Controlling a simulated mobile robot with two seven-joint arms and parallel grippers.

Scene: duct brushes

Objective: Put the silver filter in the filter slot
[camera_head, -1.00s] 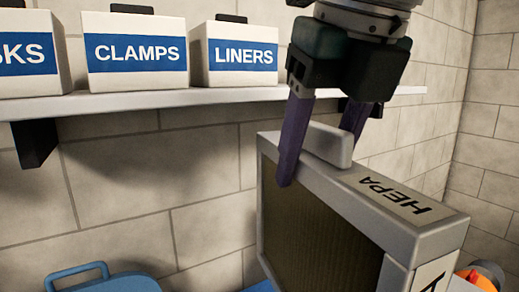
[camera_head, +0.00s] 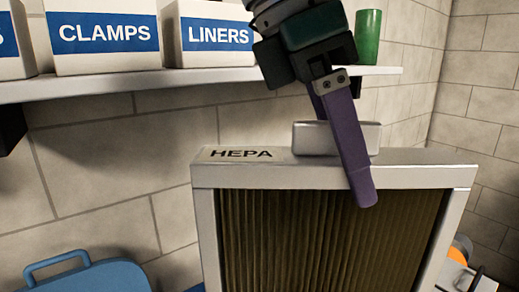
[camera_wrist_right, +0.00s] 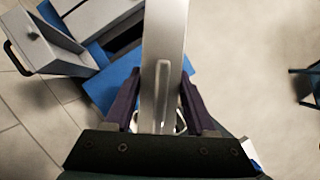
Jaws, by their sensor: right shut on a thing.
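The silver filter (camera_head: 330,176) has a silver frame, brown pleats and a HEPA label on its top. It hangs upright in the head view with its pleated face toward me. My right gripper (camera_head: 345,150) is shut on the handle (camera_head: 305,137) on the filter's top, one purple finger on each side. In the right wrist view the filter's top edge (camera_wrist_right: 165,35) runs up between the two fingers (camera_wrist_right: 158,108). A blue and grey unit with a dark opening (camera_wrist_right: 125,38) lies below and left of it there; I cannot tell for sure that this is the filter slot. My left gripper is not in view.
A shelf (camera_head: 90,85) behind holds white boxes, CLAMPS (camera_head: 104,38) and LINERS (camera_head: 214,36), and a green cup (camera_head: 367,38). A blue case (camera_head: 90,275) is at the lower left. A grey panel with a black handle (camera_wrist_right: 38,45) stands out left of the unit.

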